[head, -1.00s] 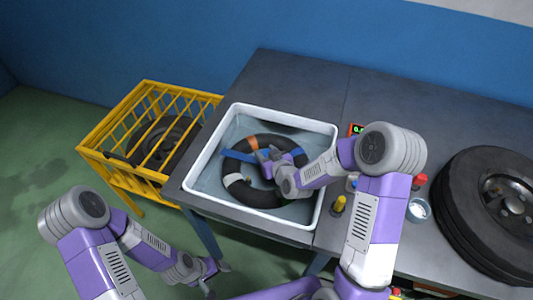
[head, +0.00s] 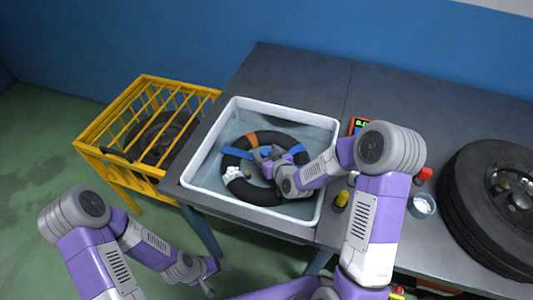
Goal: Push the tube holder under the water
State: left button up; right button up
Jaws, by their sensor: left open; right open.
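A black ring-shaped tube (head: 263,194) lies in a white tub of water (head: 330,128). It has an orange patch (head: 252,138) and a white patch or bubbles (head: 234,173) at its left. The blue tube holder (head: 238,148) lies across the ring. Its middle is hidden behind my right gripper. My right gripper (head: 262,157) is open and over the ring's middle; whether it touches the holder is unclear. How deep the tube and holder sit is unclear. My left gripper (head: 213,284) is open and empty, low in front of the table.
A yellow cage (head: 113,163) with a dark tire inside stands left of the table (head: 293,68). A wheel (head: 492,215), a small cup (head: 422,206), a yellow-topped item (head: 342,199) and a small display (head: 358,126) are at the right. The table's back is clear.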

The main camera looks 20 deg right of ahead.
jog(key=p+v, duration=0.1)
jog(key=v, duration=0.6)
jog(key=shift+s, duration=0.3)
jog(key=shift+r, duration=0.1)
